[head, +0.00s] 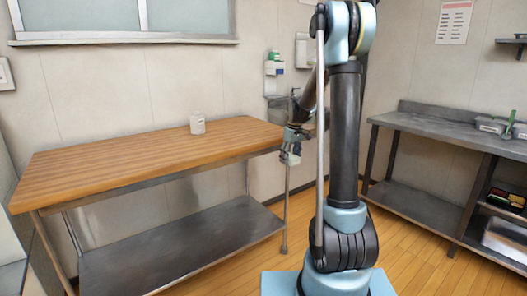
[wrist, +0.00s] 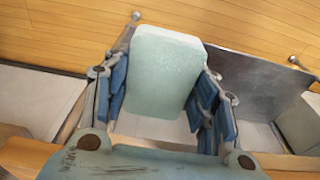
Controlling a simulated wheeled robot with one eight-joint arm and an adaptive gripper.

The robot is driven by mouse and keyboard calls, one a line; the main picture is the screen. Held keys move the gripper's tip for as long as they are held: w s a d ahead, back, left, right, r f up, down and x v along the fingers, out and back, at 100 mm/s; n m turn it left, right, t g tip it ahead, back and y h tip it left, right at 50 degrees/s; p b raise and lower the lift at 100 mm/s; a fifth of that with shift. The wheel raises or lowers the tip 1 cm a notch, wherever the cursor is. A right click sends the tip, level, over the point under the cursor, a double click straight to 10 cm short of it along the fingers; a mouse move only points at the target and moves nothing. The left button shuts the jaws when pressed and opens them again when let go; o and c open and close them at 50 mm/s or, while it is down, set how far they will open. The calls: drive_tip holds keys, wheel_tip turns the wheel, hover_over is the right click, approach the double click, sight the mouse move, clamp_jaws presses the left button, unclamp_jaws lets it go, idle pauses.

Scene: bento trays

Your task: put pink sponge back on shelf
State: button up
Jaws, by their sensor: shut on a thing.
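My gripper (wrist: 165,88) is shut on a pale green block (wrist: 160,70) with a whitish far edge. The blue finger pads flank the block's left and right sides. In the head view my gripper (head: 290,148) is beside the right end of the wooden table, and the block cannot be made out there. No pink sponge shows in either view. A dark wall shelf (head: 512,41) is cut off at the upper right of the head view.
A steel counter (head: 425,125) at the right holds a grey container (head: 492,125), with trays (head: 506,198) below.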

drive_tip(key=w+d+f+m, duration=0.2)
drive_tip(key=d+f+m, duration=0.3)
drive_tip(key=f+m, duration=0.1)
drive_tip(key=s+d+f+m, duration=0.1)
drive_tip(key=s+f, duration=0.2)
drive_tip(key=f, duration=1.1)
drive_tip(key=shift+s+d+f+h, duration=0.15)
drive_tip(key=shift+s+f+h, duration=0.2)
drive_tip(key=shift+h, duration=0.05)
